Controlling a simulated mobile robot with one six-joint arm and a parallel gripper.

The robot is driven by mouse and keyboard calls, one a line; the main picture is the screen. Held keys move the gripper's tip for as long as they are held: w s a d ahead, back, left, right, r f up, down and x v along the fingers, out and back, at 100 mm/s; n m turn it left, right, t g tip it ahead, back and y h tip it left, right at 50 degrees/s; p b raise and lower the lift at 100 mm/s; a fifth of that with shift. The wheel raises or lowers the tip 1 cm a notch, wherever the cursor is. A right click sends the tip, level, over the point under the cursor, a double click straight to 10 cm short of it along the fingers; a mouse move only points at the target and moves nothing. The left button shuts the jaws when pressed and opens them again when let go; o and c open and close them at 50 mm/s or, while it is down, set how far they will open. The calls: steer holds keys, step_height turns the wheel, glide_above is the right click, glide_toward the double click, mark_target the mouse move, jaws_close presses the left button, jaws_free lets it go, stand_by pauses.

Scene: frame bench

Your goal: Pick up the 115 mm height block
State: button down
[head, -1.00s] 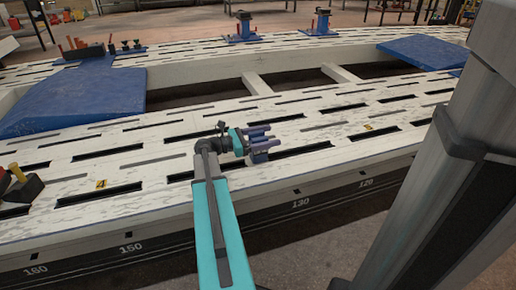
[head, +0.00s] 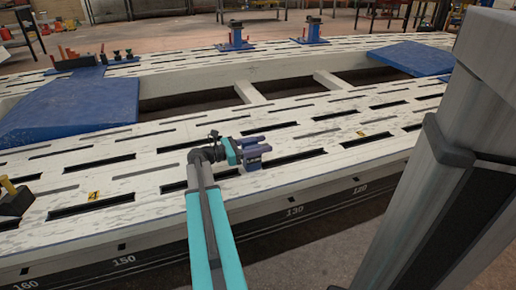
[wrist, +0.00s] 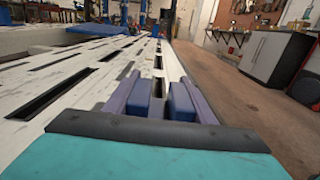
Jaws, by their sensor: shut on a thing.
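My gripper (head: 260,146) is above the near slotted rail of the white bench, level and pointing right in the head view. In the wrist view my gripper (wrist: 160,96) has a purple finger on each side, with dark blue faces between them. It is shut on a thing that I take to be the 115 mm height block. The pictures do not show its shape clearly, and I cannot tell the blue faces from finger pads. No label or height mark on it can be read. Clearance above the bench is hard to judge.
The white bench (head: 165,185) has several dark slots and numbers along its front edge. Blue ramps (head: 75,107) and (head: 415,57) lie across it. A dark block with a yellow knob (head: 14,197) stands at the left edge. Blue clamp stands (head: 235,38) are at the back.

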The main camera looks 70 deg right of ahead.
step_height(320, 180, up, 28)
steer(key=p, duration=1.1)
stand_by(0.3)
